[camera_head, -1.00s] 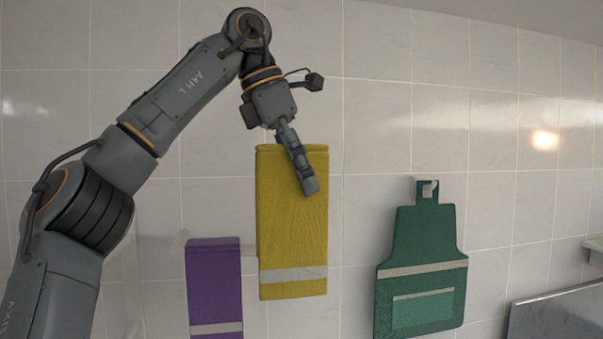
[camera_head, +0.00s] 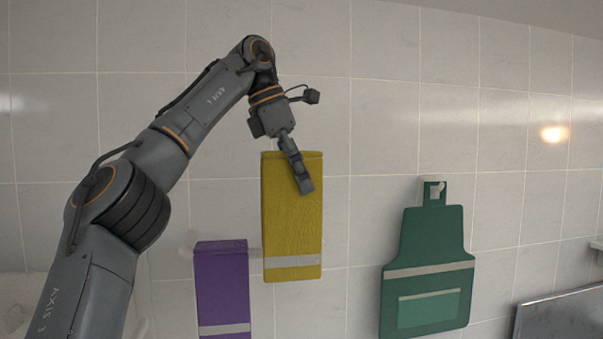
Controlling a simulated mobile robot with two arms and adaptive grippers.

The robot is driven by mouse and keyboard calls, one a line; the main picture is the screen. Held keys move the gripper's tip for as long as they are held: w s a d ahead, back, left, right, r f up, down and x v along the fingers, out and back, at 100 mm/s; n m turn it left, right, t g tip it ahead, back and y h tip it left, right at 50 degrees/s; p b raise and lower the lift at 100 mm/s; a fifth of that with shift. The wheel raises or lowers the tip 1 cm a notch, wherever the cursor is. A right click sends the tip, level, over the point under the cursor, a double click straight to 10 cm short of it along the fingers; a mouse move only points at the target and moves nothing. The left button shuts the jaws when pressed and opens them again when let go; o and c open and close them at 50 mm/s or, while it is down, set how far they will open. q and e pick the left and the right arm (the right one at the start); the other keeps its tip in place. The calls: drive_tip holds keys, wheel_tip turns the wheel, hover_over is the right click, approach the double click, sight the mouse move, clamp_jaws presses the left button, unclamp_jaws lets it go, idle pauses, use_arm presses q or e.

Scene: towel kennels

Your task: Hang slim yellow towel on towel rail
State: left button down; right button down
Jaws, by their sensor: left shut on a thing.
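The slim yellow towel (camera_head: 290,225), with a grey stripe near its lower end, hangs straight down in the head view. My left gripper (camera_head: 304,186) is shut on it at its upper part, with the visible finger lying across the towel's front. The towel rail shows only as a short pale piece (camera_head: 187,251) left of a purple towel; the rest is hidden behind the towels. The yellow towel hangs in front of the rail's level, with its top edge well above it. My right gripper is not in view.
The purple towel (camera_head: 222,285) hangs just left of the yellow one, lower down. A green apron (camera_head: 430,265) hangs from a hook at the right. A metal-edged surface (camera_head: 560,310) is at the lower right. Tiled wall between yellow towel and apron is clear.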

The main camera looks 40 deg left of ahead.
use_arm(q)
drive_tip(key=shift+w+a+p, duration=1.75)
drive_tip(key=shift+w+a, duration=0.35)
drive_tip(key=shift+a, duration=0.55)
wheel_tip(320, 180, down, 8)
drive_tip(key=b, duration=0.7)
drive_tip(key=shift+f+b, duration=0.25)
drive_tip(key=shift+b, duration=0.1)
wheel_tip(320, 180, down, 3)
drive_tip(key=shift+r+b, duration=0.15)
drive_tip(key=shift+b, duration=0.9)
wheel_tip(320, 180, down, 7)
drive_tip(key=b, duration=0.5)
